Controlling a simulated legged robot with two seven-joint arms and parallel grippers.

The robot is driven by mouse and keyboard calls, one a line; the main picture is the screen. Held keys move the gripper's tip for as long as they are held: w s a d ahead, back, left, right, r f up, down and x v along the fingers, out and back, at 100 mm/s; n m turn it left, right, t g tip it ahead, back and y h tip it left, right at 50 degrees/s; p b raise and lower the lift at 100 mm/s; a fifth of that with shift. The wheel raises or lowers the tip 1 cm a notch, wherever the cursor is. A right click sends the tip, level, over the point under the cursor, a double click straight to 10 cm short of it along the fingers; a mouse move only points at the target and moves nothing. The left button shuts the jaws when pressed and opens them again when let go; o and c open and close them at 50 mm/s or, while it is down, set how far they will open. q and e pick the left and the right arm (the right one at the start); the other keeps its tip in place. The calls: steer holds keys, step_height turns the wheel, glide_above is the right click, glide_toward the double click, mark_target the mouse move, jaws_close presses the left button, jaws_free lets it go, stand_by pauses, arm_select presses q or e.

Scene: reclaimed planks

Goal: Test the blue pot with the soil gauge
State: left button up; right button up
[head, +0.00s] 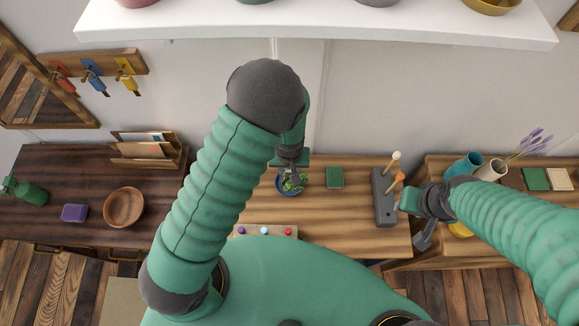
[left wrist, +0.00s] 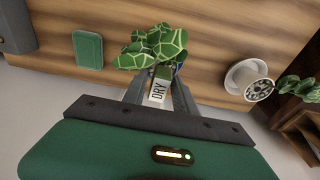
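The blue pot (head: 289,187) with a leafy green plant stands on the middle wooden table in the head view. In the left wrist view the patterned leaves (left wrist: 155,47) hide nearly all of the pot. My left gripper (head: 290,160) is over the pot, pointing down. In the left wrist view its fingers (left wrist: 158,95) are shut on the soil gauge (left wrist: 157,91), whose white face reads "DRY". The gauge's lower end is hidden, so I cannot tell how deep it is. My right gripper (head: 408,200) is beside a grey holder; its fingers are not clear.
The grey holder (head: 382,205) has a pale-handled tool and an orange-topped item near it. A green block (head: 335,177) lies right of the pot. A panel with coloured buttons (head: 264,231) is at the table front.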

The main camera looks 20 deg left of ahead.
arm_select(q)
steer(key=shift+o, duration=1.2)
steer(key=shift+r, duration=0.15)
step_height(320, 180, up, 16)
steer(key=s+p, duration=0.1)
steer(key=shift+s+d+r+p, duration=0.2)
steer(key=shift+s+d+p, duration=0.1)
steer(key=shift+s, duration=0.1)
